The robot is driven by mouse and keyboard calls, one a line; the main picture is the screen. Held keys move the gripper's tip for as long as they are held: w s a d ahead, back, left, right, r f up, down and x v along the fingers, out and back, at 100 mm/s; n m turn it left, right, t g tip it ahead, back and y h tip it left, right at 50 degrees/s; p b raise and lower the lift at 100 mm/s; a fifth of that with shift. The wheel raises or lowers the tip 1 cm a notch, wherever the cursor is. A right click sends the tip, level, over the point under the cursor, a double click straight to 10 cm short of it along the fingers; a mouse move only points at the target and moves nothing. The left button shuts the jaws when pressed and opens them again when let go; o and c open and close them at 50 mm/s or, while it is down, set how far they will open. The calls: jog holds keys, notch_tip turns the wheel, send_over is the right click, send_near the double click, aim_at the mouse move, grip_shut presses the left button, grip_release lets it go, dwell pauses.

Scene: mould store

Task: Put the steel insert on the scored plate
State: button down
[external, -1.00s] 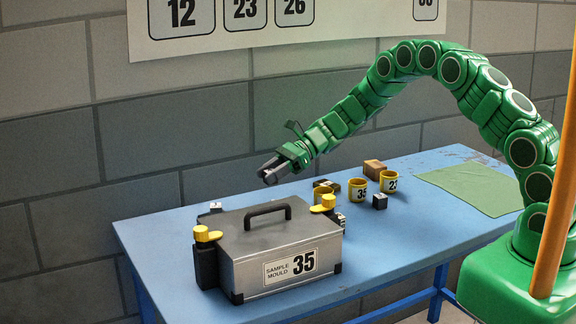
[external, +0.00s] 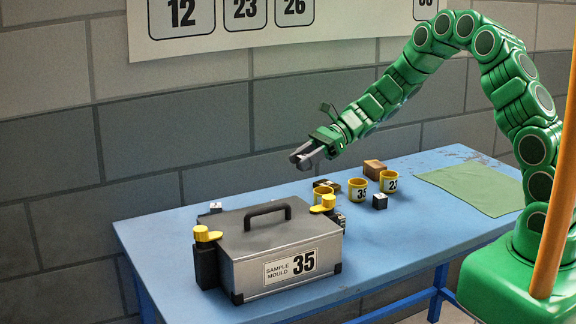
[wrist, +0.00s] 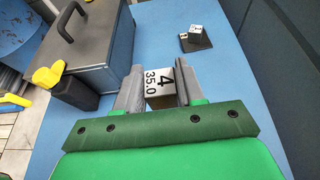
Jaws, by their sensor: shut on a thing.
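My gripper (external: 305,157) is above the table, behind and to the right of the sample mould. In the wrist view, its fingers (wrist: 157,88) are shut on a pale metal block marked "4" and "35.0", which looks like the steel insert (wrist: 159,80). Its lower part looks brownish. In the external view the block is hard to make out between the fingers. A flat dark plate (wrist: 206,46) lies ahead in the wrist view with a small dark cube (wrist: 196,33) with a pale face on it. I cannot tell whether this plate is scored.
The grey sample mould (external: 270,250), with a black handle and yellow knobs, fills the table's left front. Yellow rings (external: 359,190), a brown block (external: 374,167) and a black cube (external: 380,202) stand right of it. A green cloth (external: 468,187) lies far right. A wall runs behind.

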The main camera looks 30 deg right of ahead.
jog(key=shift+s+d+r, duration=0.2)
jog(key=shift+d, duration=0.35)
jog(key=s+d+r, duration=0.2)
jog(key=s+d, duration=0.1)
jog(key=d, duration=1.2)
send_over(325, 183)
jog(key=f, duration=0.9)
jog(key=shift+s+d+f, duration=0.1)
jog(key=shift+s+d, duration=0.05)
jog(key=shift+s, duration=0.15)
jog(key=shift+w+f, duration=0.35)
jog(key=shift+f, duration=1.65)
jog(key=shift+f, duration=0.15)
jog(key=c, duration=0.7)
grip_release()
